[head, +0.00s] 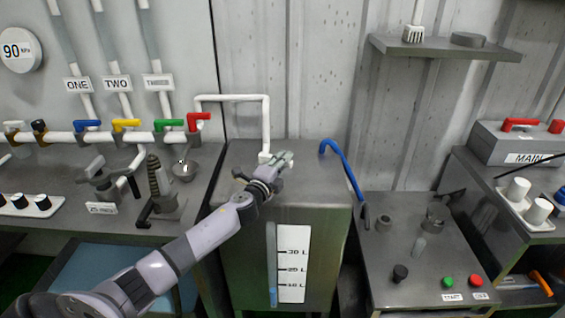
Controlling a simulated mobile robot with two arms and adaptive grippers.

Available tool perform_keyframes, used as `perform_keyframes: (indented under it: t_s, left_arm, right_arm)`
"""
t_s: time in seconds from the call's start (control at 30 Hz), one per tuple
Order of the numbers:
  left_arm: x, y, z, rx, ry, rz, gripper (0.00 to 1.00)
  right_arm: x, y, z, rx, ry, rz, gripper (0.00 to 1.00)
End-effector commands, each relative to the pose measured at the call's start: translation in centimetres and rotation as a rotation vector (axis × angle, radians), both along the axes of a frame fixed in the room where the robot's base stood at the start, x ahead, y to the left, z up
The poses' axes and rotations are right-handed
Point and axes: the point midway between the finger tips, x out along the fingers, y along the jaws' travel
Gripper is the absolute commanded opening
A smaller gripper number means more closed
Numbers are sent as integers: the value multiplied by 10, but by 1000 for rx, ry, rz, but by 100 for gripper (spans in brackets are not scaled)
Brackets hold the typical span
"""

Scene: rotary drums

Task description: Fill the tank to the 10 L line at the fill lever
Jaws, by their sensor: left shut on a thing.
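The grey tank (330,235) stands in the middle. Its front has a white scale (293,262) marked in litres, the lowest mark reading about 10 L. The sight tube (271,250) beside it is grey above and blue at the bottom. The blue column (273,297) tops out close to or slightly below the lowest mark. A white pipe (250,97) comes down to the tank top. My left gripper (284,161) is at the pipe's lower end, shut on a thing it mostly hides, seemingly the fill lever. My right gripper is out of view.
Red (198,119), green (169,125), yellow (126,125) and blue (87,125) valve handles sit on the wall pipe at left. A blue hooked bar (345,168) leans at the tank's right. A bench with buttons (420,260) stands further right.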

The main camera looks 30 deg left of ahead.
Motion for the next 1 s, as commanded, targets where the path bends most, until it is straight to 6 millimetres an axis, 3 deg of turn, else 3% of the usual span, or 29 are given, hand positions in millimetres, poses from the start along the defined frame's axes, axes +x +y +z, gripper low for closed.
perform_keyframes:
  t_s: [0.67, 0.83, 1.0]
  left_arm:
    - [1, 0, -1, -2, 0, 17, 0]
    - [12, -1, -3, -10, -2, 155, 0]
    - [23, 5, -7, -9, -3, 335, 0]
  right_arm:
    - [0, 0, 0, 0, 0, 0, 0]
    - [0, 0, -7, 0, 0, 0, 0]
    - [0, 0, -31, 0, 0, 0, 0]
